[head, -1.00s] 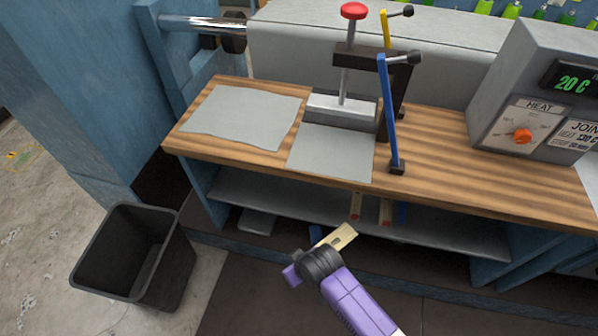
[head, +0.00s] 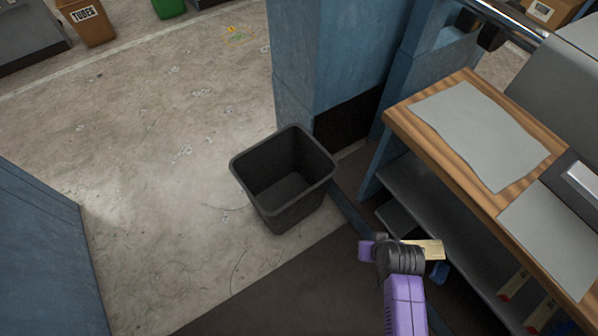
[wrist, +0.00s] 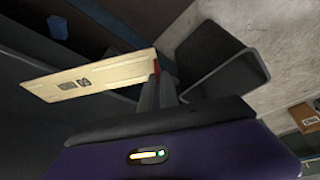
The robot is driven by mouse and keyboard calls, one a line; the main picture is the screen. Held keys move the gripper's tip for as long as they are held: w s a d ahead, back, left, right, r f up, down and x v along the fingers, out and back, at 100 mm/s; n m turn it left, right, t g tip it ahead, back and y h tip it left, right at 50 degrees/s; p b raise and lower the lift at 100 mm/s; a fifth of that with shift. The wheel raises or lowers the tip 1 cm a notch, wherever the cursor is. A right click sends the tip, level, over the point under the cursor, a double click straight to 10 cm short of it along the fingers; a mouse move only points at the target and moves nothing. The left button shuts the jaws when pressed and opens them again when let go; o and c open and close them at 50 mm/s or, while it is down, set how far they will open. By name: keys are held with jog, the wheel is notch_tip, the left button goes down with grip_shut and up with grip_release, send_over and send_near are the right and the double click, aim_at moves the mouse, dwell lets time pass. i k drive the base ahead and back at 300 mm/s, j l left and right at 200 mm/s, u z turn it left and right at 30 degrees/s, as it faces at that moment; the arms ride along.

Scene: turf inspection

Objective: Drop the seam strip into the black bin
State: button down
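The seam strip is a flat cream strip (head: 432,249) with a small dark printed label, seen large in the wrist view (wrist: 95,83). My gripper (head: 408,252) is shut on one end of the strip; the dark fingers show at its right end in the wrist view (wrist: 157,88). A small red patch shows by the fingers. The black bin (head: 298,212) stands open on the floor, left of and beyond my gripper in the head view. Its visible inside looks empty. In the wrist view the bin (wrist: 205,52) is behind and right of the strip, apart from it.
The wooden bench (head: 440,145) with grey sheets (head: 485,135) and a lower shelf (head: 430,200) is at the right. A blue pillar (head: 325,70) rises behind the bin. Open concrete floor (head: 150,190) lies left of the bin.

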aim_at(285, 187)
jog(key=i+j+u, duration=0.1)
jog(key=i+j, duration=0.2)
jog(key=i+j+u, duration=0.1)
jog(key=i+j, duration=0.15)
jog(key=i, duration=0.25)
jog(key=i+j+u, duration=0.1)
jog(key=i+j, duration=0.15)
jog(key=i, duration=0.2)
jog(key=i+j+u, duration=0.1)
jog(key=i, duration=0.3)
jog(key=j, duration=0.1)
